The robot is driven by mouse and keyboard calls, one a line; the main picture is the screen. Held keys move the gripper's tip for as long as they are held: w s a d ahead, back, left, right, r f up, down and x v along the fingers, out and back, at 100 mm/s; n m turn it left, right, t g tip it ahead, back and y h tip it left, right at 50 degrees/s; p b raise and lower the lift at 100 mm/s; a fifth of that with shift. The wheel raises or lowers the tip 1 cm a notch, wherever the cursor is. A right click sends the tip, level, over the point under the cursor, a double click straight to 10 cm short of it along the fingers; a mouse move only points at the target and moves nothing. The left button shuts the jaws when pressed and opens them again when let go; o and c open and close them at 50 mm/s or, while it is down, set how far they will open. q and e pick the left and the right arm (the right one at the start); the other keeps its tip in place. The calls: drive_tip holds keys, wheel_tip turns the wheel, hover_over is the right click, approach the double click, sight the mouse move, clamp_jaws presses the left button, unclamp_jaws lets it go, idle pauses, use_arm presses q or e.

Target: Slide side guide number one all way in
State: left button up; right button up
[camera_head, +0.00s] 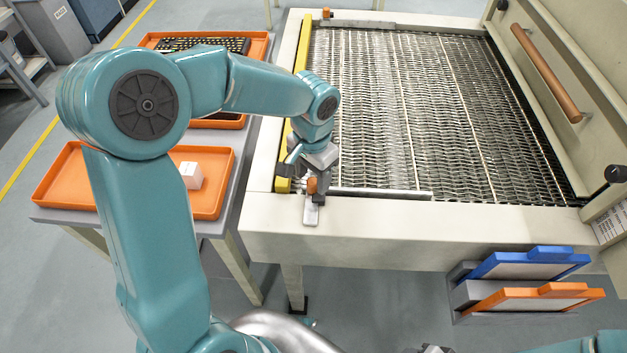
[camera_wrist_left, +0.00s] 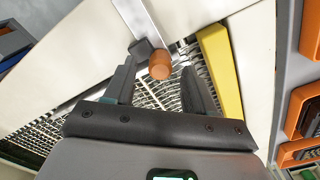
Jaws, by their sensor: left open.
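The yellow side guide (camera_head: 303,49) runs along the left side of the metal mesh belt (camera_head: 400,100). It also shows as a yellow bar in the left wrist view (camera_wrist_left: 220,72). An orange knob (camera_head: 312,186) sits at the near left corner of the frame, on a metal bar. My left gripper (camera_head: 302,182) is over that corner. In the left wrist view the open fingers (camera_wrist_left: 158,90) stand on either side of the orange knob (camera_wrist_left: 160,65), apart from it. The near end of the guide is partly hidden by my gripper. Only part of my right arm shows at the bottom right.
A second orange knob (camera_head: 326,13) is at the far left corner. Orange trays (camera_head: 222,205) stand on a side table to the left, one holding a white block (camera_head: 190,176). Blue (camera_head: 530,262) and orange (camera_head: 535,298) frames hang at the front right.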

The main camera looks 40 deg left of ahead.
use_arm(q)
drive_tip(key=shift+f, duration=1.25)
use_arm(e)
drive_tip(key=shift+s+f, duration=0.1)
drive_tip(key=shift+s, duration=0.05)
use_arm(q)
clamp_jaws()
drive_tip(key=shift+w+a+r, duration=0.15)
drive_tip(key=shift+w+a, duration=0.05)
drive_tip(key=shift+w, duration=0.1)
drive_tip(key=w+a, duration=0.1)
drive_tip(key=w+p, duration=0.1)
drive_tip(key=w, duration=0.1)
drive_tip(key=w+a, duration=0.1)
drive_tip(key=shift+w+a, duration=0.3)
drive_tip(key=shift+a, duration=0.05)
drive_tip(key=shift+w+a, duration=0.45)
drive_tip(key=shift+w, duration=0.3)
use_arm(e)
drive_tip(key=shift+w+a+r, duration=0.5)
drive_tip(key=shift+w+r, duration=0.25)
drive_tip(key=shift+w, duration=0.1)
use_arm(q)
unclamp_jaws()
drive_tip(key=shift+s, duration=0.15)
